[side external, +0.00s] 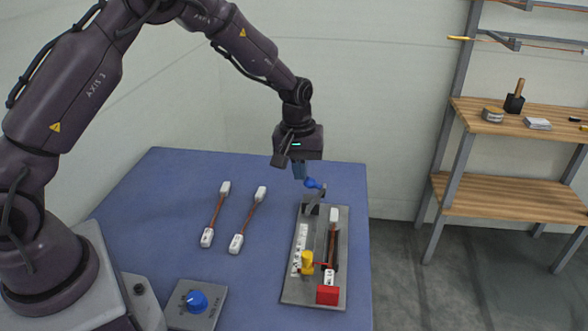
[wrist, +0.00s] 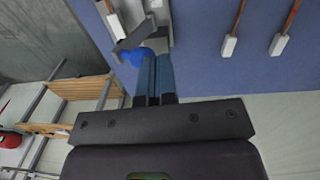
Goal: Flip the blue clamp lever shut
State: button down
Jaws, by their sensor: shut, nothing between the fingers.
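The blue clamp lever shows as a blue knob (side external: 314,183) on a short grey arm, standing up at the far end of the grey fixture plate (side external: 298,290). In the wrist view the blue knob (wrist: 138,56) is just left of my fingertips. My gripper (side external: 299,176) is shut and empty, pointing down beside the knob, on its left in the side view. The fingers (wrist: 156,64) look very close to the knob; I cannot tell whether they touch it. The fixture holds a cable with white ends (side external: 333,214), beside a yellow piece (side external: 307,262) and a red block (side external: 327,295).
Two loose cables with white ends (side external: 217,212) (side external: 249,216) lie on the blue table (side external: 160,210) left of the fixture. A grey box with a blue dial (side external: 197,301) sits at the front. A wooden shelf (side external: 500,195) stands beyond the table on the right.

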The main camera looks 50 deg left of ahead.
aim_at(318, 181)
jog(key=w+d+g+y, duration=0.2)
jog(key=shift+w+d+f+y, duration=0.1)
jog(key=shift+w+d+y, duration=0.2)
jog(key=shift+w+d, duration=0.1)
jog(key=shift+w+d+g, duration=0.2)
jog(key=shift+g, duration=0.1)
jog(key=w+d+f, duration=0.2)
jog(key=d, duration=0.1)
jog(key=shift+w, duration=0.4)
jog(key=w+d+f, duration=0.1)
jog(key=w+f, duration=0.1)
jog(key=shift+d+f, duration=0.3)
jog(key=shift+d, duration=0.05)
jog(key=shift+f, duration=0.2)
jog(key=v, duration=0.8)
